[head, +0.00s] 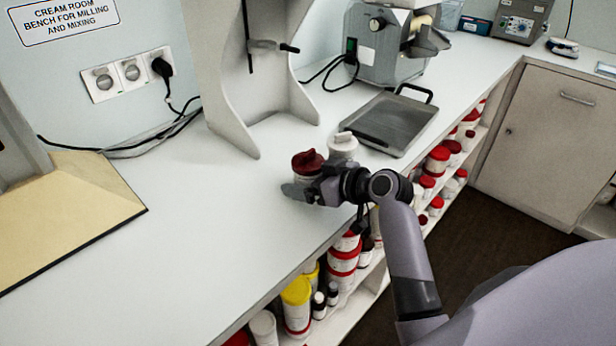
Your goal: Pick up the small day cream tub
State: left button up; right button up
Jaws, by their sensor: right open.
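Two small tubs stand close together on the white bench (200,230) in the head view. One has a dark red lid (308,160) and the other, a white one (343,146), is just behind it to the right. I cannot read a label that tells which is the day cream tub. My right gripper (302,191) is open, low over the bench, with its fingers at the near side of the red-lidded tub. The gripper partly hides that tub's lower part, and I cannot tell whether they touch. My left gripper is not in view.
A grey stand (235,75) rises behind the tubs. A dark metal tray (388,122) lies to the right, before a mill (385,45). A beige board (75,205) is at the left. Shelves under the bench hold several jars. The left bench middle is clear.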

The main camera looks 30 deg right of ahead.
jog(key=c, duration=1.1)
jog(key=shift+r, duration=0.15)
